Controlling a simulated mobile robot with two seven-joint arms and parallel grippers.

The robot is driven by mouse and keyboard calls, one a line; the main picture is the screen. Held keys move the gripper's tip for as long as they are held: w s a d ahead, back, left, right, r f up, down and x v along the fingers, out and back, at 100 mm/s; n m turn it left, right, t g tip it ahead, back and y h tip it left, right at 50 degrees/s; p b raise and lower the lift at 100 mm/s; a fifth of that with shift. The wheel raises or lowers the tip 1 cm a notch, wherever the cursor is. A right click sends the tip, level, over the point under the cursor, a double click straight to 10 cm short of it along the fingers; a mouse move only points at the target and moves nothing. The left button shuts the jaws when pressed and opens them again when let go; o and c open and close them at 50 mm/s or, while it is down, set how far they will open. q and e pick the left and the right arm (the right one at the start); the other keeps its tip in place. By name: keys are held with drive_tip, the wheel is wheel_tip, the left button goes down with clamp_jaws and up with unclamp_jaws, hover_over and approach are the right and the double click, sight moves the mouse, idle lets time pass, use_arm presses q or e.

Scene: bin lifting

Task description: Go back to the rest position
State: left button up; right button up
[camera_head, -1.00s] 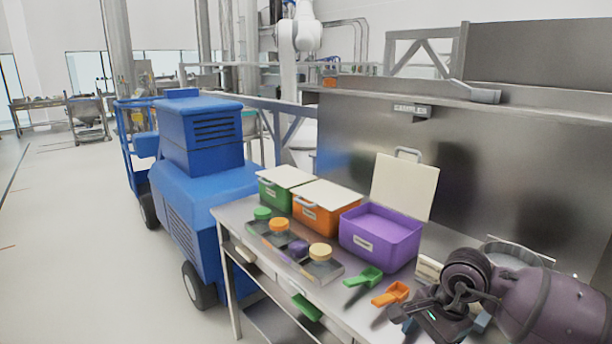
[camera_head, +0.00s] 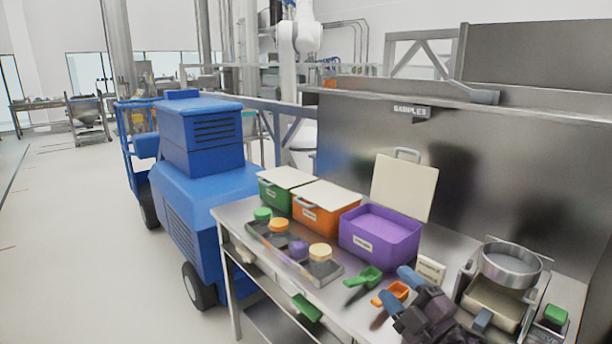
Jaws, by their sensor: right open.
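My right gripper (camera_head: 397,291) is low at the right in the head view, over the front of the steel table (camera_head: 340,284). Its fingers are apart and nothing is between them. The fingertips are beside the orange scoop (camera_head: 391,294) and partly overlap it in the picture; I cannot tell whether they touch. A green scoop (camera_head: 366,278) lies to the left. A purple bin (camera_head: 380,240) stands open behind the scoops, its pale lid raised. My left gripper is not in view.
A green bin (camera_head: 270,195) and an orange bin (camera_head: 318,219) stand lidded. In front is a tray (camera_head: 290,254) with several small jars. A scale with a metal bowl (camera_head: 510,266) is at the right. A blue vehicle (camera_head: 190,165) stands left of the table; floor farther left is clear.

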drive_tip(key=s+d+f+m+g+h, duration=0.1)
drive_tip(key=s+d+f+m+h, duration=0.3)
drive_tip(key=f+m, duration=0.35)
drive_tip(key=s+d+f+m+g+h, duration=0.1)
drive_tip(key=s+d+f+m+h, duration=0.25)
drive_tip(key=f+m, duration=0.4)
drive_tip(key=s+d+f+m+g+h, duration=0.3)
drive_tip(key=s+f+g, duration=0.1)
drive_tip(key=s+f, duration=1)
drive_tip(key=s, duration=0.3)
